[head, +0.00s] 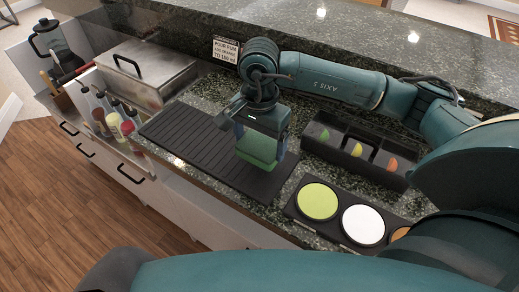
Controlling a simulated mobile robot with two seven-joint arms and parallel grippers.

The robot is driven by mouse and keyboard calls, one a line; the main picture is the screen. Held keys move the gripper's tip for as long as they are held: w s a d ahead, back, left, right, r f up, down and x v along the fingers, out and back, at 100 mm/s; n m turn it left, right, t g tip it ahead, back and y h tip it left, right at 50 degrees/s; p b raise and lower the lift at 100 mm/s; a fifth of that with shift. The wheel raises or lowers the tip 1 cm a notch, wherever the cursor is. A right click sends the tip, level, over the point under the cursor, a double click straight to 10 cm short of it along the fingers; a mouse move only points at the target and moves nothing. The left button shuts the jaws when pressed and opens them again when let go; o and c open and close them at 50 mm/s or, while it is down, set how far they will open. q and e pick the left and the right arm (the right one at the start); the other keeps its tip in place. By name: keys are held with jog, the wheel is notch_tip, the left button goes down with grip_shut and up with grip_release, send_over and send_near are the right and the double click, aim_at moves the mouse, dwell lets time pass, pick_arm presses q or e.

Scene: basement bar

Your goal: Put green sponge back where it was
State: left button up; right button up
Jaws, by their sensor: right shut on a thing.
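My right gripper (261,135) points down over the right part of a black ribbed bar mat (190,142). It is shut on the green sponge (257,150), a green block that shows below the fingers. The fingers cover the sponge's upper part. I cannot tell whether the sponge touches the mat or is just above it. My left gripper is not in view.
A black caddy (327,151) with fruit pieces stands right of the gripper. A rimmer tray (341,239) with green and white discs lies in front. Bottles (113,123) and a metal ice bin (137,86) are at left.

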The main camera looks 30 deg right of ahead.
aim_at(260, 145)
jog(key=shift+f, duration=1.8)
jog(key=shift+f, duration=0.2)
jog(key=o, duration=0.7)
jog(key=shift+r, duration=0.15)
jog(key=shift+r+p, duration=0.25)
jog(key=shift+p, duration=0.1)
notch_tip(260, 145, up, 12)
jog(key=shift+f+b, duration=0.15)
jog(key=shift+b, duration=0.9)
